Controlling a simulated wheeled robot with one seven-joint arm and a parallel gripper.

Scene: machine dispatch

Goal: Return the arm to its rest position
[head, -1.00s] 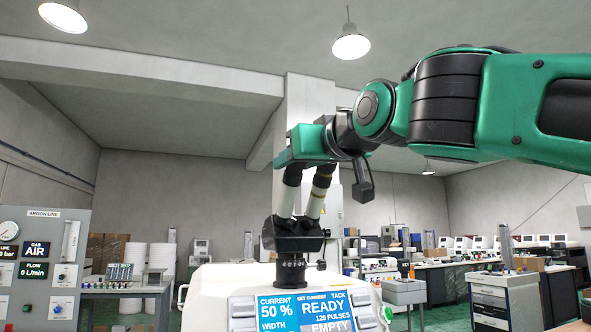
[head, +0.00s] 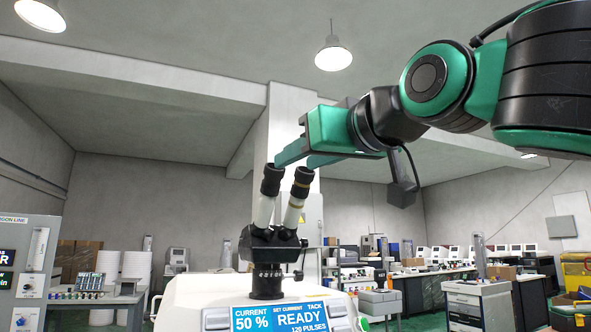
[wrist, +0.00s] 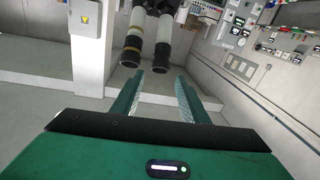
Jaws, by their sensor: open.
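My arm (head: 440,85) is green and black and reaches in from the right in the head view. My gripper (head: 296,158) is at its left end, fingers pointing left, in front of the pale column. In the wrist view my gripper (wrist: 158,78) shows two green fingers spread apart with nothing between them. The black-and-white eyepieces (head: 295,198) of a microscope head stand just below the fingers in the head view. They also show beyond the fingertips in the wrist view (wrist: 134,42). Whether fingers and eyepieces touch, I cannot tell.
The white machine (head: 190,295) below the eyepieces has a blue screen (head: 290,318) reading READY. A gas panel (head: 30,265) stands at the left. Benches with equipment (head: 410,280) are at the back right. A lamp (head: 333,55) hangs above; the space above the benches is open.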

